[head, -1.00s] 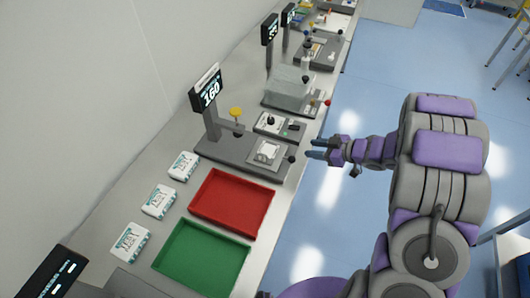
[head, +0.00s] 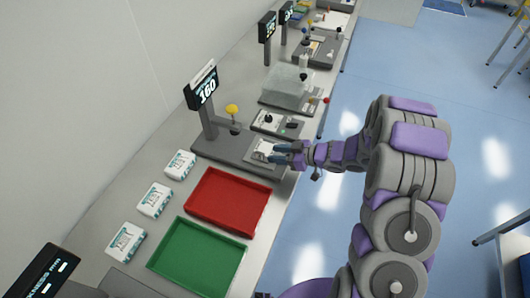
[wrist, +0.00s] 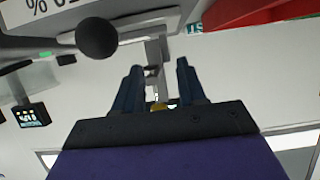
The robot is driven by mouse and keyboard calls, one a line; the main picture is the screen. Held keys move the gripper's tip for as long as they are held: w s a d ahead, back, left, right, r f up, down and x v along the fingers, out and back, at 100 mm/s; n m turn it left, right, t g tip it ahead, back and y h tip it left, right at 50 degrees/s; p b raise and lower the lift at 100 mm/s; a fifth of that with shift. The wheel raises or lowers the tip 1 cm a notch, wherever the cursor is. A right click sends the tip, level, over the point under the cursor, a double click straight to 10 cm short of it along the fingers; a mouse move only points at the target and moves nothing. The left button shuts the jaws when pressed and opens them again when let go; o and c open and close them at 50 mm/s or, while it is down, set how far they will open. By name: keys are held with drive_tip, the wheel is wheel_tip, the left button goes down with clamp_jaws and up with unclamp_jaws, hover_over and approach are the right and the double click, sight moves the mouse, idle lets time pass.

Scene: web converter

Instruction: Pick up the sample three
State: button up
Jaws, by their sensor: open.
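Three white packs with teal print lie in a row on the bench, left of the trays: a far pack (head: 180,164), a middle pack (head: 154,200) and a near pack (head: 126,241). Their print is too small to tell which is sample three. My gripper (head: 276,152) is over the right front part of the grey tester with the 160 display, beside a pale plate (head: 263,149) there. In the wrist view my gripper (wrist: 156,85) is open, fingers apart, with no pack between them.
A red tray (head: 228,202) and a green tray (head: 197,255) stand empty on the bench. The grey tester (head: 225,149) carries a display (head: 203,88) on a post and a yellow knob (head: 232,109). More instruments stand farther along. A dark knob (wrist: 97,38) is close in the wrist view.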

sight(260, 154)
drive_tip(key=x, duration=0.2)
drive_tip(key=b+x, duration=0.1)
drive_tip(key=x, duration=0.3)
drive_tip(key=shift+s+a+r, duration=0.2)
drive_tip(key=shift+s, duration=0.2)
drive_tip(key=shift+w+a+f, duration=0.15)
drive_tip(key=shift+w+a, duration=0.1)
drive_tip(key=shift+a, duration=0.1)
clamp_jaws()
